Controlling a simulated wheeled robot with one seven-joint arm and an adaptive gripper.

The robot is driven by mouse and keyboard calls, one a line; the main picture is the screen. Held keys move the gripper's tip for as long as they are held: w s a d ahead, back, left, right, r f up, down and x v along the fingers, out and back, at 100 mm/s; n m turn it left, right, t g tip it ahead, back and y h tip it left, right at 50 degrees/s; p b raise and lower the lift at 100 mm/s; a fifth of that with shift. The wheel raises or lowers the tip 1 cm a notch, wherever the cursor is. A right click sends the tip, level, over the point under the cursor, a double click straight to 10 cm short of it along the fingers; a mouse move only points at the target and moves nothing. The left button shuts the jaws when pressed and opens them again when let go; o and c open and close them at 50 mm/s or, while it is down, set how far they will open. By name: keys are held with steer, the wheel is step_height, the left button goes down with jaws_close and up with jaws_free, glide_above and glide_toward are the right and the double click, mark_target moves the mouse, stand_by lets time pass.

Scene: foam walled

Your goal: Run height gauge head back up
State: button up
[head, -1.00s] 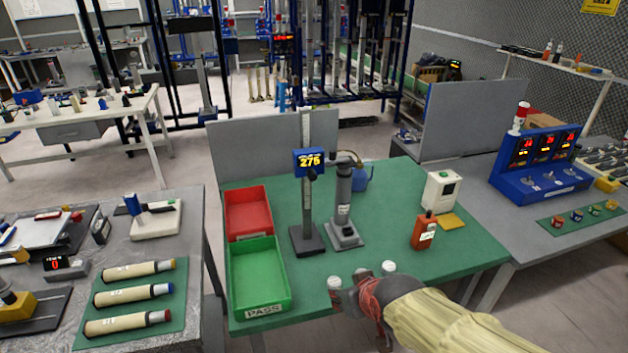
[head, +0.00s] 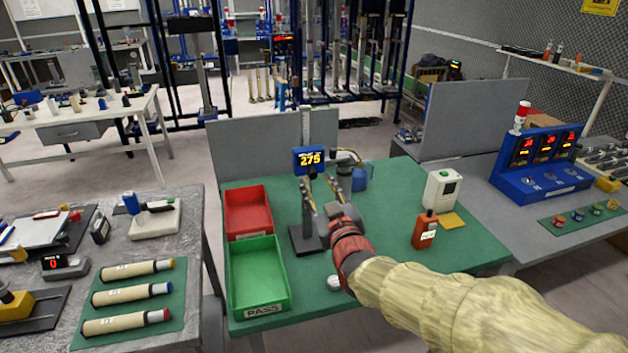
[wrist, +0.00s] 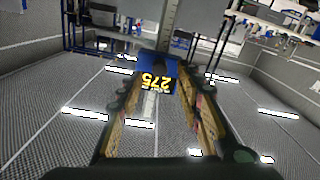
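The height gauge stands on the green mat, with a dark base (head: 306,238) and an upright scale column (head: 305,131). Its blue head (head: 309,160) sits high on the column, with a yellow display that seems to read 275. My gripper (head: 321,193) is open, its fingers pointing up, in front of the column and just below the head. In the wrist view the gauge head (wrist: 157,72) appears upside down between the two open fingers (wrist: 160,105), beyond their tips. No contact between fingers and head can be made out. My forearm and gripper hide part of the grey cylinder stand.
Left of the gauge are a red bin (head: 248,211) and a green PASS bin (head: 257,275). To the right stand an orange bottle (head: 425,231) and a white box (head: 441,190). A blue flask (head: 360,178) is behind my gripper. A white piece (head: 333,284) lies near the front edge.

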mark_target(313, 176)
steer(key=shift+b+x, duration=0.4)
steer(key=shift+x, duration=1.65)
steer(key=shift+c, duration=0.2)
jaws_close()
